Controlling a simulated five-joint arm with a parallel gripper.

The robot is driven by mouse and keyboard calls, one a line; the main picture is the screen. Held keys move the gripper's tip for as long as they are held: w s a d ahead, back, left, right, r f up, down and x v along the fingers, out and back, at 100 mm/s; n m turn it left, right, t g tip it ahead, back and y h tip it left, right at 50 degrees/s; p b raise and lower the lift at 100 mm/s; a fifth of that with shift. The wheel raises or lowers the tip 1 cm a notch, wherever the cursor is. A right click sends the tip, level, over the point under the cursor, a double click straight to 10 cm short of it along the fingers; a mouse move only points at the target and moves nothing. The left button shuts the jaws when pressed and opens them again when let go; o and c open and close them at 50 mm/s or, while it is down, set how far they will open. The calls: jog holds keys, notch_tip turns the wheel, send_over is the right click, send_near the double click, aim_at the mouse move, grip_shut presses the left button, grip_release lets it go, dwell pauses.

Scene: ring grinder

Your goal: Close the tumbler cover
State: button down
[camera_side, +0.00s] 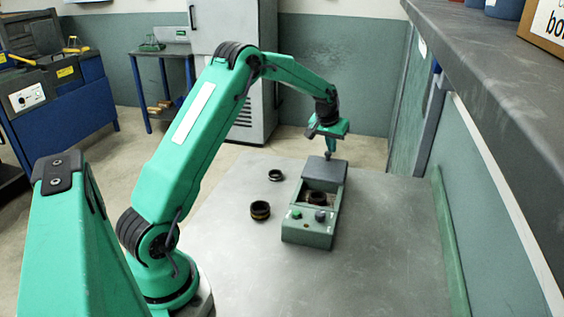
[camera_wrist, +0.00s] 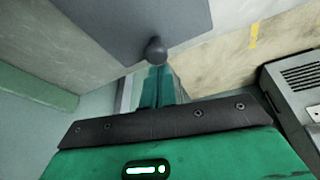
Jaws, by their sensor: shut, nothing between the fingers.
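The tumbler (camera_side: 308,228) is a green box machine on the table, with an open-topped bay that shows a dark ring (camera_side: 318,198) inside. Its grey cover (camera_side: 324,174) lies at the far end, off the bay, and the opening is uncovered. In the wrist view the cover (camera_wrist: 115,22) is a dark grey panel with a round knob (camera_wrist: 155,50) at its edge. My gripper (camera_side: 328,156) is shut and empty at the cover's far edge. In the wrist view its green fingers (camera_wrist: 160,85) reach the knob; whether they touch it I cannot tell.
A small dark ring (camera_side: 275,175) and a larger dark ring with a tan band (camera_side: 260,211) stand left of the tumbler. A green button (camera_side: 297,214) and dark knob (camera_side: 320,216) are on its front. The table (camera_side: 385,240) is clear at right.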

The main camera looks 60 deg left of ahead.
send_near(327, 177)
jog(key=x, duration=0.3)
jog(key=a+x, duration=0.1)
jog(key=x, duration=0.1)
jog(key=shift+w+r, duration=0.1)
jog(key=shift+w, duration=0.25)
jog(key=shift+s+d, duration=0.4)
jog(key=shift+d, duration=0.05)
jog(key=shift+w+a+r, duration=0.1)
jog(key=shift+w+a, duration=0.3)
jog(key=shift+w, duration=0.25)
jog(key=shift+w+a+f, duration=0.1)
jog(key=shift+w+a, duration=0.25)
jog(key=shift+w, duration=0.3)
jog(key=shift+w+a+r, duration=0.1)
jog(key=shift+w+a, duration=0.3)
jog(key=shift+w, duration=0.25)
jog(key=v, duration=1)
jog(key=shift+w+d, duration=0.15)
jog(key=shift+d, duration=0.05)
